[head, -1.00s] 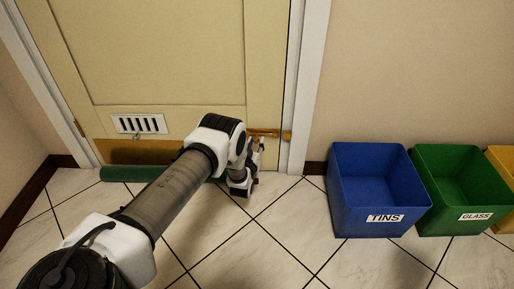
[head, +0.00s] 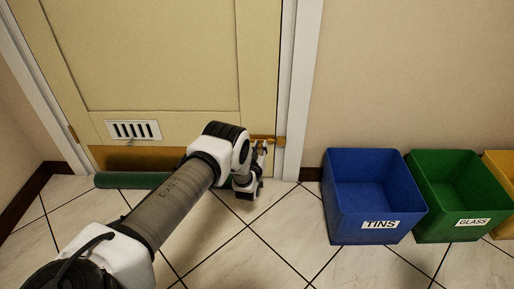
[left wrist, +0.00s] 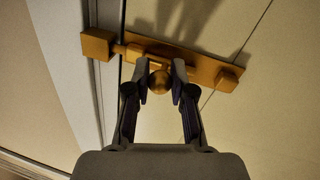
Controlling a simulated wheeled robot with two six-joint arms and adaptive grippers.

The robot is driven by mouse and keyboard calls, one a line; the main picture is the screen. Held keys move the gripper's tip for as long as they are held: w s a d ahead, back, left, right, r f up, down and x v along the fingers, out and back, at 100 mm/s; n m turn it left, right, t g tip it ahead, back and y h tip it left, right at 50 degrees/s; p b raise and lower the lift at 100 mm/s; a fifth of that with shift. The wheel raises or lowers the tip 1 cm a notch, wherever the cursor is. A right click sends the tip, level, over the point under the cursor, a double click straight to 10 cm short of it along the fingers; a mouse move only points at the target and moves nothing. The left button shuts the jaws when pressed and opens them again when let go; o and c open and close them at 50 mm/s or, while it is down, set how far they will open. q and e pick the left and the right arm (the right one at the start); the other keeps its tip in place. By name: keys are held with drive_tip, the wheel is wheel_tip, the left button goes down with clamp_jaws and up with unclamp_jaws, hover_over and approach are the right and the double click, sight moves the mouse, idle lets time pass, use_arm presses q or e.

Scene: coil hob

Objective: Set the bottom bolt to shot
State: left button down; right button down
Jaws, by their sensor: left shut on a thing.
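The bottom bolt (head: 262,137) is a brass bolt low on the cream door's right edge. The left wrist view shows its long back plate (left wrist: 190,58) on the door, its round knob (left wrist: 159,81) and a square brass keeper (left wrist: 97,45) on the frame side. The rod (left wrist: 119,49) spans the gap and appears to reach the keeper; how far it enters is hidden. My left gripper (head: 264,149) is at the bolt. In the left wrist view its fingers (left wrist: 160,78) are shut on the knob from both sides. My right gripper is not in view.
A blue TINS bin (head: 372,205) and a green GLASS bin (head: 455,195) stand on the floor right of the door, with a yellow bin (head: 500,175) beyond. A green roll (head: 130,180) lies along the door's foot. Tiled floor in front is clear.

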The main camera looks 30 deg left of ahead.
use_arm(q)
drive_tip(key=shift+d, duration=0.15)
drive_tip(key=c, duration=1.3)
unclamp_jaws()
drive_tip(key=shift+w, duration=0.1)
drive_tip(key=shift+o, duration=0.2)
drive_tip(key=shift+d, duration=0.15)
drive_tip(key=v, duration=1.2)
